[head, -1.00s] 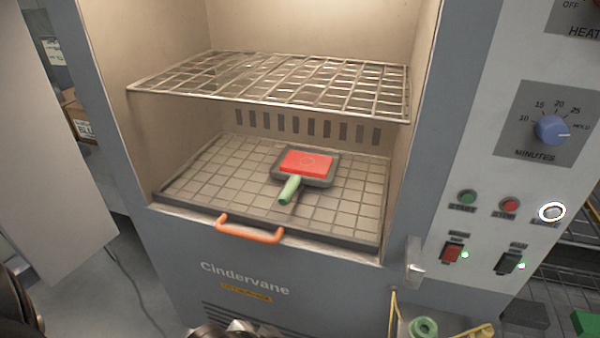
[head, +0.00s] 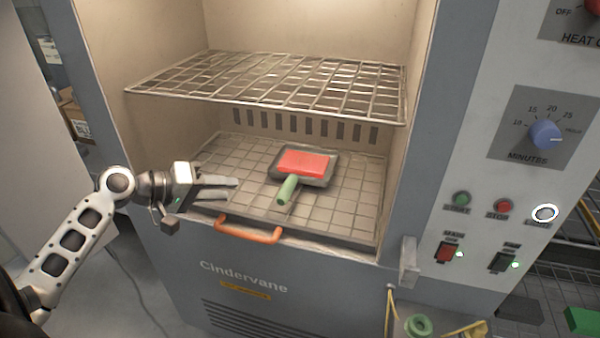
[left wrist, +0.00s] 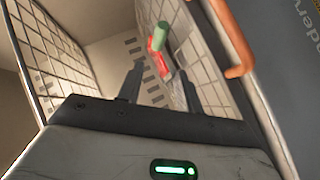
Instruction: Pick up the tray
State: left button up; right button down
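A small dark tray (head: 330,179) with a green handle (head: 287,189) holds a flat red block (head: 306,162). It rests on a wide gridded sheet (head: 345,215) with an orange front handle (head: 249,229), on the oven floor. The green handle points to the front left. My left gripper (head: 233,188) is open and empty, at the oven opening left of the green handle and apart from it. In the left wrist view, its fingers (left wrist: 160,85) stand apart, with the green handle (left wrist: 160,36) and red block (left wrist: 160,64) beyond. My right gripper is out of view.
A wire rack (head: 270,85) spans the oven above the small tray. A control panel (head: 500,190) with knobs and buttons is at the right. A latch (head: 408,262) stands out at the opening's right edge. A green ring (head: 418,325) lies at the bottom.

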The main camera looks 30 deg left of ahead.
pick_arm(q)
send_near(284, 185)
jog(key=x, duration=0.3)
jog(key=shift+w+f+p, duration=0.15)
jog(key=shift+w+p, duration=0.2)
jog(key=shift+p, duration=0.05)
jog(key=shift+f+p+x, duration=0.25)
jog(key=shift+p+x, duration=0.1)
jog(key=shift+x, duration=2.6)
jog(key=shift+s, duration=0.2)
jog(key=c, duration=0.7)
jog(key=shift+r, duration=0.15)
grip_shut()
jog(key=shift+r, duration=0.15)
